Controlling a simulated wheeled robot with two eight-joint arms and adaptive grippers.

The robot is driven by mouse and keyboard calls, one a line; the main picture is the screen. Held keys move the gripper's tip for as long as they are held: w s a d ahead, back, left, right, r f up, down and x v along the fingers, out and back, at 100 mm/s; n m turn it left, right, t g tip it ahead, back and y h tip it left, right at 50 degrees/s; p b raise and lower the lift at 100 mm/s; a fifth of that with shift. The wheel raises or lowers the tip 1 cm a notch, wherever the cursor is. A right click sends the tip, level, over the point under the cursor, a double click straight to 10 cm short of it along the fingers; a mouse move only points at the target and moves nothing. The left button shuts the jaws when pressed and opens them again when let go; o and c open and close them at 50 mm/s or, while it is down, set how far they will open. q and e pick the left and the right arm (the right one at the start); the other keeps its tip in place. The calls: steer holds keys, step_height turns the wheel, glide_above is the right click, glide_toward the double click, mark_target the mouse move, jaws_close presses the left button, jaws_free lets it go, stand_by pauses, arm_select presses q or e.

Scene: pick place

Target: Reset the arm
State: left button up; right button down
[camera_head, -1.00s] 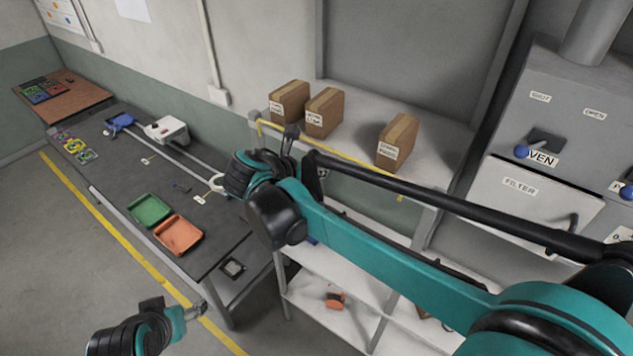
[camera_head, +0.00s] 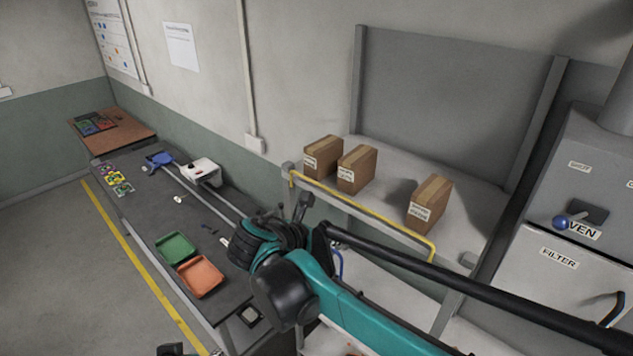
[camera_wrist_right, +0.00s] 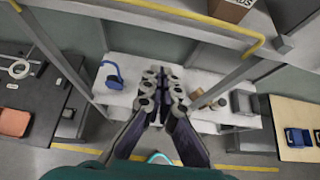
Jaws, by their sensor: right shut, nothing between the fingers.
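My right arm, teal and black, comes in from the right in the head view. Its gripper (camera_head: 293,210) is raised in front of the shelf and the right end of the dark table. In the right wrist view the right gripper (camera_wrist_right: 163,90) has its two fingers together, shut and empty, over the lower shelf. Only a small dark piece of my left gripper (camera_head: 170,350) shows at the bottom edge of the head view; its fingers cannot be made out.
The dark table (camera_head: 215,230) holds a green tray (camera_head: 175,247), an orange tray (camera_head: 200,277) and a white device (camera_head: 201,172). A shelf with a yellow rail (camera_head: 360,213) carries cardboard boxes (camera_head: 430,204). A grey oven cabinet (camera_head: 560,250) stands right. Floor at left is clear.

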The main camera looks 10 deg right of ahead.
steer(key=s+d+f+m+y+b, duration=0.1)
steer(key=s+f+m+y+b, duration=0.2)
steer(key=f+b, duration=1.1)
steer(key=s+d+f+m+y+b, duration=0.2)
steer(key=s+f+m+b, duration=0.5)
steer(key=f+m+b, duration=0.7)
steer(key=s+d+f+m+y+b, duration=0.1)
steer(key=s+f+m+y+b, duration=0.2)
steer(key=f+b, duration=1.1)
step_height(320, 180, down, 13)
steer(key=s+m, duration=0.2)
steer(key=m, duration=0.3)
steer(key=shift+s+d+f+m+y+b, duration=0.2)
steer(key=shift+s+m+y+b, duration=0.1)
steer(key=shift+s+y, duration=0.1)
